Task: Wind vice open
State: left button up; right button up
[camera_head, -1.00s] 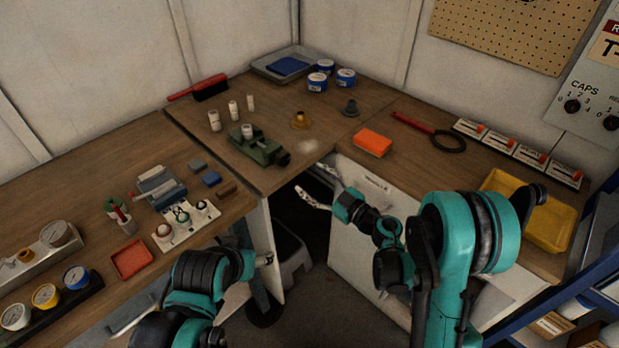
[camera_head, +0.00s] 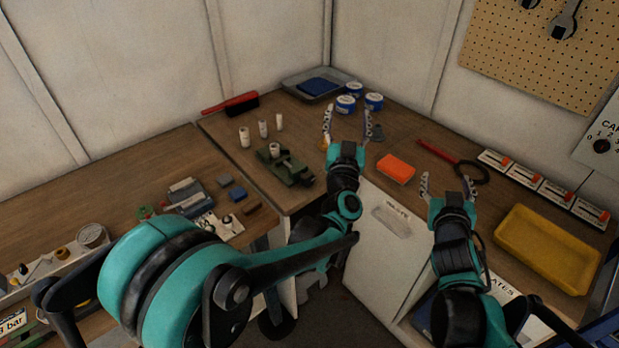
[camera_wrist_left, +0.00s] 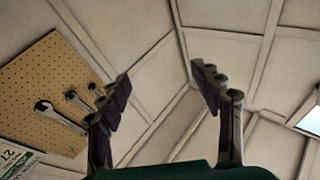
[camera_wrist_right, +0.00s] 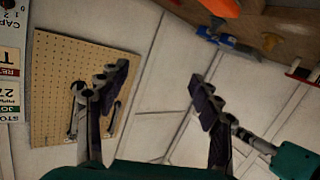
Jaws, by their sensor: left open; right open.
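The green vice (camera_head: 288,168) stands on the corner bench, left of my left gripper in the head view. A white cylinder (camera_head: 275,150) stands at its jaws; I cannot tell whether it is clamped. My left gripper (camera_head: 347,118) is open, its fingers pointing up, apart from the vice. My right gripper (camera_head: 448,186) is open in front of the right bench, farther from the vice. The right wrist view shows the open right fingers (camera_wrist_right: 160,85). Neither wrist view clearly shows the vice.
Several white cylinders (camera_head: 263,129) stand behind the vice. Blue-and-white tins (camera_head: 346,104) stand near the back corner. An orange block (camera_head: 396,169), a red-handled ring tool (camera_head: 455,160) and a yellow tray (camera_head: 545,250) lie on the right bench. My left arm hides part of the left bench.

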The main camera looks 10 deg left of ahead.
pick_arm(q)
notch_tip(320, 180, down, 6)
jog(key=w+a+n+g+y, duration=0.1)
jog(key=w+n+g+y, duration=0.1)
jog(key=n+y, duration=0.35)
jog(key=n+g+y+p, duration=0.2)
jog(key=g+y, duration=0.5)
jog(key=g, duration=0.1)
send_near(310, 182)
jog(key=x, duration=0.4)
jog(key=b+x, duration=0.1)
jog(key=x, duration=0.4)
jog(key=shift+w+a+b, duration=0.3)
jog(key=shift+w+a, duration=0.15)
jog(key=shift+a, duration=0.1)
pick_arm(e)
jog(key=s+f+g, duration=0.4)
jog(key=s+f, duration=0.1)
jog(key=s, duration=0.6)
jog(key=s+a+f+g+y, duration=0.1)
jog(key=s+f+g, duration=0.3)
jog(key=s, duration=0.6)
notch_tip(310, 182, down, 2)
jog(key=shift+s+a+f+g+y, duration=0.15)
jog(key=shift+s+a+g+y, duration=0.05)
jog(key=shift+s+g+y, duration=0.15)
pick_arm(q)
jog(key=c, duration=1.2)
